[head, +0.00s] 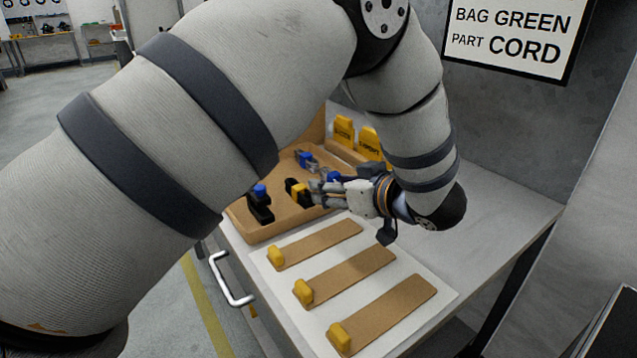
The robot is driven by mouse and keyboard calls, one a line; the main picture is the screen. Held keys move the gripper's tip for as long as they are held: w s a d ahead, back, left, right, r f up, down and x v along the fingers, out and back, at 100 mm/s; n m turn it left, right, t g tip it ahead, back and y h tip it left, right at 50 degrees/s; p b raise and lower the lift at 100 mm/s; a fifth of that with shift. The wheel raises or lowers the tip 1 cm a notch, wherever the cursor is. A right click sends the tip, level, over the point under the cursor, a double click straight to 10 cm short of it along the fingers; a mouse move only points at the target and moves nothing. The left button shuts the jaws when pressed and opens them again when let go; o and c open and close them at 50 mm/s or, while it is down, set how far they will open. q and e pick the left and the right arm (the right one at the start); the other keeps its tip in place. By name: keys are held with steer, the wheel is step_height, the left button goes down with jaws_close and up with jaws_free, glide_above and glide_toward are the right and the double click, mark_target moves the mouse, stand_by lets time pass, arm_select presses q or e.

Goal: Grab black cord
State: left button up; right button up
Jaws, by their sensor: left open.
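A black piece with a blue top (260,204) stands further left in the tray, apart from the gripper. I cannot tell for sure which of these is the black cord. Further blue and grey pieces (306,160) lie behind, partly hidden by my left arm and gripper. My right gripper is not in view.
Several tan strips with yellow end blocks (362,277) lie on a white sheet in front of the tray. Yellow labelled holders (344,131) stand at the back. A sign (512,36) reads "BAG GREEN PART CORD". The table's right side (505,205) is clear.

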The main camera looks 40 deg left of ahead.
mark_target(300, 187)
arm_select(q)
steer(key=x, duration=0.7)
steer(key=s+f+x, duration=0.1)
steer(key=x, duration=0.2)
steer(key=shift+a+f, duration=0.1)
steer(key=shift+a, duration=0.15)
jaws_close()
